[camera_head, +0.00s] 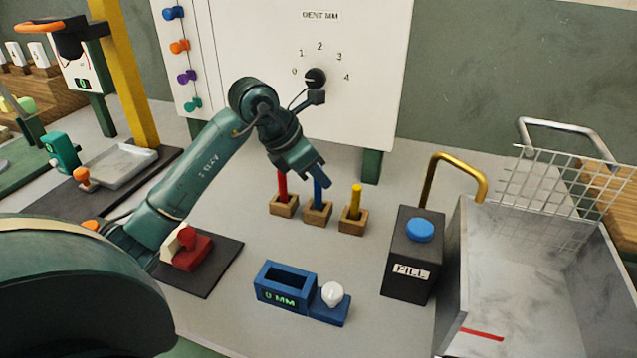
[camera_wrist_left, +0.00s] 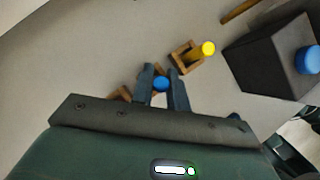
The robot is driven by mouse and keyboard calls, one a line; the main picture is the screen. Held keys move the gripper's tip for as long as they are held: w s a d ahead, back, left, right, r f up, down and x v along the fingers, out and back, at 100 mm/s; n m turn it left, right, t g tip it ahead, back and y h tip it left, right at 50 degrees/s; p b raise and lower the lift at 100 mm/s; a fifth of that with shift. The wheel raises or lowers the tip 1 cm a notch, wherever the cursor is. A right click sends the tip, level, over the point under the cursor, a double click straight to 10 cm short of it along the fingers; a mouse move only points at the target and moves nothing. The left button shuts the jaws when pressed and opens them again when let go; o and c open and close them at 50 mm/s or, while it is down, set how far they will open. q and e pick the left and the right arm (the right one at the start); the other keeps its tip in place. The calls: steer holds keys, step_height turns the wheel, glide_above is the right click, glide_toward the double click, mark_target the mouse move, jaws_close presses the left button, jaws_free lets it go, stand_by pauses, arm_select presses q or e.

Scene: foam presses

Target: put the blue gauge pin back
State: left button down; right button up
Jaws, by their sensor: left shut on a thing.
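The blue gauge pin (camera_head: 319,194) stands upright at the middle wooden block (camera_head: 317,214); its lower end meets the block's top, and I cannot tell how deep it sits. My left gripper (camera_head: 314,178) reaches down from above and is shut on the pin's upper part. In the left wrist view, the blue pin's round top (camera_wrist_left: 161,84) shows between the two fingers (camera_wrist_left: 162,88), and the block under it is mostly hidden. My right gripper is not in view.
A red pin (camera_head: 282,185) and a yellow pin (camera_head: 356,200) stand in blocks on either side. A blue gauge box (camera_head: 287,283) with a white knob lies in front. A black box with a blue button (camera_head: 420,231) and a grey bin (camera_head: 540,290) are right. A white dial panel (camera_head: 350,110) stands behind.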

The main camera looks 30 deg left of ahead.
arm_select(q)
steer(key=shift+f, duration=1.1)
steer(key=shift+f, duration=0.1)
steer(key=c, duration=1.4)
jaws_free()
steer(key=shift+o, duration=0.2)
steer(key=shift+r, duration=0.3)
steer(key=v, duration=1.1)
steer(key=shift+s+a+r, duration=0.15)
steer(key=shift+s+r, duration=0.05)
steer(key=shift+r, duration=0.05)
